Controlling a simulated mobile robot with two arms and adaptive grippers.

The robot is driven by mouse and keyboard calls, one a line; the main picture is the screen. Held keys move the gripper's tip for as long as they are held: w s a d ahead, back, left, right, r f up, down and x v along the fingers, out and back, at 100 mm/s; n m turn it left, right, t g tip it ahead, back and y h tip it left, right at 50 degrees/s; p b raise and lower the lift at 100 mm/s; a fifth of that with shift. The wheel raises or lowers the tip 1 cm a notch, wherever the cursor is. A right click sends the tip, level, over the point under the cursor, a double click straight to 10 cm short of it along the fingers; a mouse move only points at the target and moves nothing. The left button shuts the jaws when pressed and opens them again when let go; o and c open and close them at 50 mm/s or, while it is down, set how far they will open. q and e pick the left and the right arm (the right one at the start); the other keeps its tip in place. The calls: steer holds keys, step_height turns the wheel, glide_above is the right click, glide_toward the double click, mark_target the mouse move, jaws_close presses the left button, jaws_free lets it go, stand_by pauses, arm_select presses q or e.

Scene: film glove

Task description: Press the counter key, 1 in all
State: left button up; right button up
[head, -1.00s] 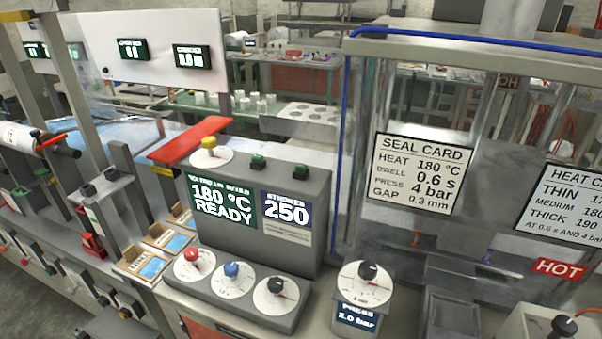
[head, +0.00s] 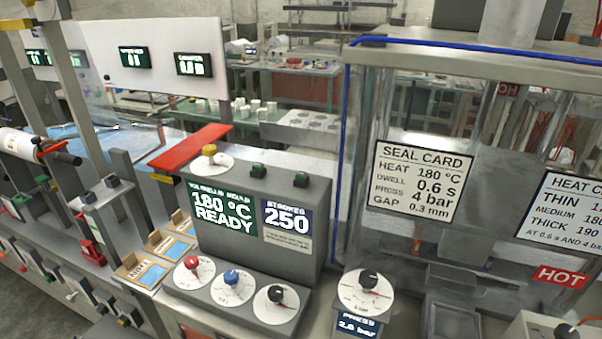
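The counter key cannot be told for sure, as the small labels are too blurred to read. A small display with a label like "counter" (head: 194,64) is on the white panel at the upper left. A grey console (head: 305,188) in the middle reads 180 °C READY and strokes 250. It carries a yellow knob (head: 209,150), two small green keys (head: 258,170), and red (head: 192,265), blue (head: 231,276) and black (head: 276,293) controls on white dials. Neither of my grippers is in view.
A separate pressure dial (head: 366,280) stands right of the console. Clear guarding with a seal card (head: 421,181) and a HOT sign (head: 560,275) fills the right. A red bar (head: 191,146) sits behind the console. Several switch boxes line the lower left.

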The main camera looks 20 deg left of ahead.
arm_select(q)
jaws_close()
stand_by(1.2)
